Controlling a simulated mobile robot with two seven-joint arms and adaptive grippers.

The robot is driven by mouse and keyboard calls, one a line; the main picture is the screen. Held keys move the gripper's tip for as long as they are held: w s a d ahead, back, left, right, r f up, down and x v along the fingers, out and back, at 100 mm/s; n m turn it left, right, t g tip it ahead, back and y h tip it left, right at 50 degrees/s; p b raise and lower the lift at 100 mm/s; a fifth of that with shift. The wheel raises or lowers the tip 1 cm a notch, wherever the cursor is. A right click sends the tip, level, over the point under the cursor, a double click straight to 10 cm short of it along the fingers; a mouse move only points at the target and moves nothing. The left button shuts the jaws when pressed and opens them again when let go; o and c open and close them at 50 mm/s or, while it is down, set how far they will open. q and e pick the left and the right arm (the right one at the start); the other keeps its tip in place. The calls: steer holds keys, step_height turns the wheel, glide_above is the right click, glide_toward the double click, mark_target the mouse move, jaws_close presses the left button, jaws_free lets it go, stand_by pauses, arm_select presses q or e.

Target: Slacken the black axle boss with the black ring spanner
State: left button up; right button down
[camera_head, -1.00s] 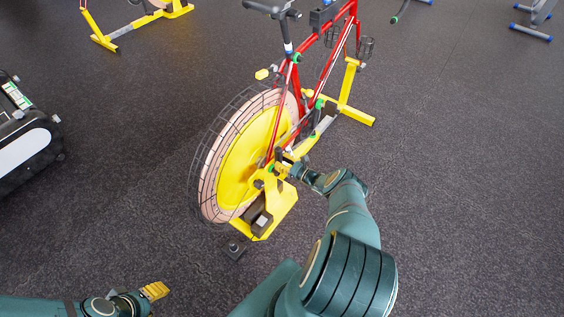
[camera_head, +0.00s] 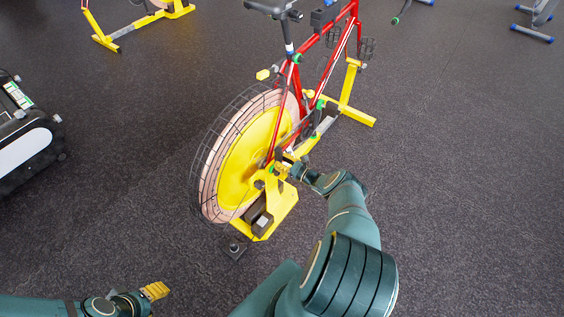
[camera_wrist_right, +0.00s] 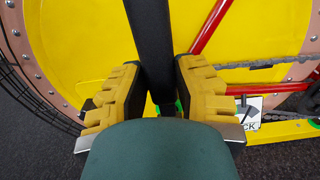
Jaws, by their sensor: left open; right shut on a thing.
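The ergometer has a yellow flywheel disc (camera_head: 240,160) with a pale rim inside a wire guard. My right gripper (camera_head: 285,167) is at the wheel's axle, beside the yellow rear frame. In the right wrist view my right gripper (camera_wrist_right: 152,85), with yellow ribbed fingers, is shut on a black bar, the ring spanner (camera_wrist_right: 150,40). The bar runs up out of that picture, so its ring end is not seen there. I cannot make out the black axle boss, or whether the spanner is on it. My left gripper (camera_head: 154,291) is open and empty above the floor at lower left.
The red bike frame (camera_head: 297,95) rises behind the wheel. A yellow foot (camera_head: 283,207) with a dark box stands below the axle. A small dark block (camera_head: 235,250) lies on the floor. A black machine (camera_head: 30,145) stands at left.

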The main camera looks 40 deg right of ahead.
steer(key=shift+w+a, duration=0.1)
steer(key=shift+w, duration=0.4)
stand_by(0.8)
stand_by(0.4)
steer(key=shift+a+n, duration=0.3)
steer(key=shift+s+a+f+n+p, duration=0.15)
steer(key=shift+a+f+n+p, duration=0.2)
steer(key=shift+a+n, duration=0.7)
steer(key=shift+s+a+f+n+p, duration=0.2)
steer(key=shift+a+f+n+p, duration=0.15)
steer(key=shift+a+n, duration=0.65)
steer(key=shift+s+a+f+n+p, duration=0.15)
steer(key=shift+a+f+n+p, duration=0.2)
steer(key=shift+a+n, duration=0.7)
steer(key=shift+d+n, duration=0.3)
steer(key=shift+d, duration=0.05)
